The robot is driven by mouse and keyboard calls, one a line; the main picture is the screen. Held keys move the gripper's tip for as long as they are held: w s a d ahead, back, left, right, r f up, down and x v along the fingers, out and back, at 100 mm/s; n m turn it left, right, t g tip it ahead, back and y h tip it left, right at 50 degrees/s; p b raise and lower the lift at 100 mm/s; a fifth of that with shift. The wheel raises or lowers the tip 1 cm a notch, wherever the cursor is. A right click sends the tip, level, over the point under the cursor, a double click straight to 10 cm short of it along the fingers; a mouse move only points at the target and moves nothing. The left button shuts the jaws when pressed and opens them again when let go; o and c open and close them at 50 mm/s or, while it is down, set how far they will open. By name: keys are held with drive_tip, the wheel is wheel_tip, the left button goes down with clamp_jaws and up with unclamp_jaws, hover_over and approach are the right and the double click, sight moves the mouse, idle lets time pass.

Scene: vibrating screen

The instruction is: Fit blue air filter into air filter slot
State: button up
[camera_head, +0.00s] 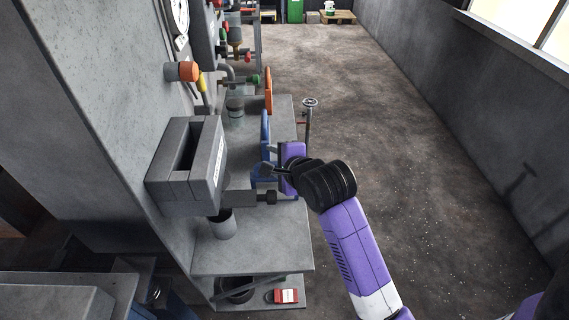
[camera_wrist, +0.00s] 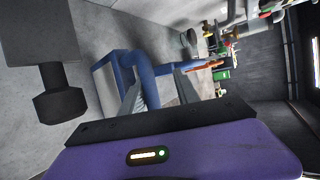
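The blue air filter (camera_head: 264,132) stands upright on the grey ledge of the machine in the head view, partly hidden by my gripper. In the wrist view its blue frame and bar (camera_wrist: 145,70) lie just ahead of my fingers. My gripper (camera_head: 272,168) is beside the filter's near end. In the wrist view its two fingers (camera_wrist: 160,88) are apart, with blue frame showing between and beyond them. I cannot tell whether they touch it. A grey box with a long open slot on top (camera_head: 190,150), likely the air filter slot, sticks out from the machine wall, left of the filter.
An orange panel (camera_head: 268,90) stands behind the blue filter. A dark knob on a bar (camera_head: 268,197) juts out below the box, near my gripper. A grey cup (camera_head: 223,225) and a red padlock-like item (camera_head: 284,296) are lower down. Open floor lies to the right.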

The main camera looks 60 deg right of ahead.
drive_tip(key=v, duration=0.8)
drive_tip(key=shift+s+r+p, duration=0.25)
drive_tip(key=shift+s+p, duration=0.05)
drive_tip(key=shift+p, duration=0.05)
drive_tip(key=shift+a, duration=0.15)
drive_tip(key=o, duration=1.4)
